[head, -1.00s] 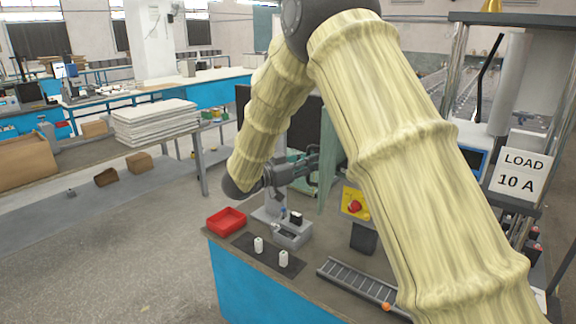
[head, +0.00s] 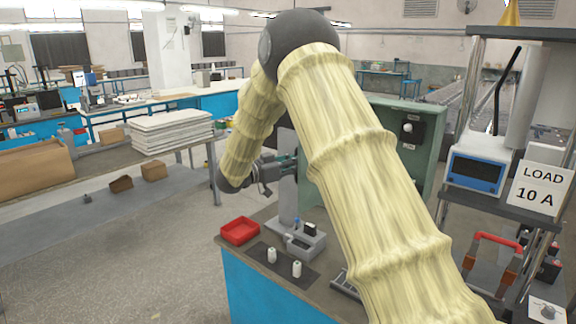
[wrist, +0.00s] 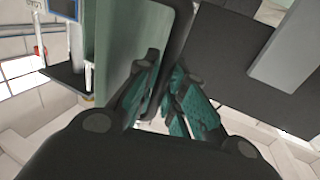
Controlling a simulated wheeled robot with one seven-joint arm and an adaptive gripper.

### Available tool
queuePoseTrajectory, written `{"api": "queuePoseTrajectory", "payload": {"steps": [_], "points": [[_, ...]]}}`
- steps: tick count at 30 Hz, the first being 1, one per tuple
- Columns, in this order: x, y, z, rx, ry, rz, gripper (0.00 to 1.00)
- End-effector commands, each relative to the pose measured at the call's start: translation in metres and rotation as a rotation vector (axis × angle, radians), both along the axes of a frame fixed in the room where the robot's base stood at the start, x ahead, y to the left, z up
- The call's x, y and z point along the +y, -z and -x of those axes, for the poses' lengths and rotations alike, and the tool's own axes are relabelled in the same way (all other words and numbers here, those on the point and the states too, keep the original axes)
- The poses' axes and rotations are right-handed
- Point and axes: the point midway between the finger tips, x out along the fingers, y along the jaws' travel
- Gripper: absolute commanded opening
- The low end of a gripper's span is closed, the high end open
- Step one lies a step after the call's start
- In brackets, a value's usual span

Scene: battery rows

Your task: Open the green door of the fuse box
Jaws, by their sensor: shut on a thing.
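The fuse box's green panel (head: 425,155) stands at the back of the bench in the head view, partly behind my arm. A black switch with a pale knob is on it. In the wrist view a pale green door panel (wrist: 120,45) stands upright just beyond the fingers, with a dark strip beside it. My gripper (wrist: 171,68) has teal-padded fingers closed in at the panel's edge; the exact part held is hidden. In the head view my gripper (head: 283,168) is left of my forearm, which hides much of the fuse box.
A red tray (head: 240,231), a grey holder (head: 305,240) and two white cylinders on a dark mat stand on the bench's front left.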

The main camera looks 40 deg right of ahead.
Motion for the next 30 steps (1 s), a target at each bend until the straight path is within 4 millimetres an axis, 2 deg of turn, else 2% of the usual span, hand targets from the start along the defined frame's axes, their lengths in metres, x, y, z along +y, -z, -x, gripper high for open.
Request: {"api": "queuePoseTrajectory", "payload": {"steps": [9,10,11,23,30], "points": [[-0.001,-0.001,0.000,0.000,0.001,0.001,0.00],[-0.001,-0.001,0.000,0.000,0.001,0.001,0.17],[-0.001,-0.001,0.000,0.000,0.000,0.001,0.21],[0.006,-0.001,-0.002,-0.001,-0.003,0.001,0.21],[0.038,-0.001,-0.004,-0.001,-0.003,0.001,0.21]]}}
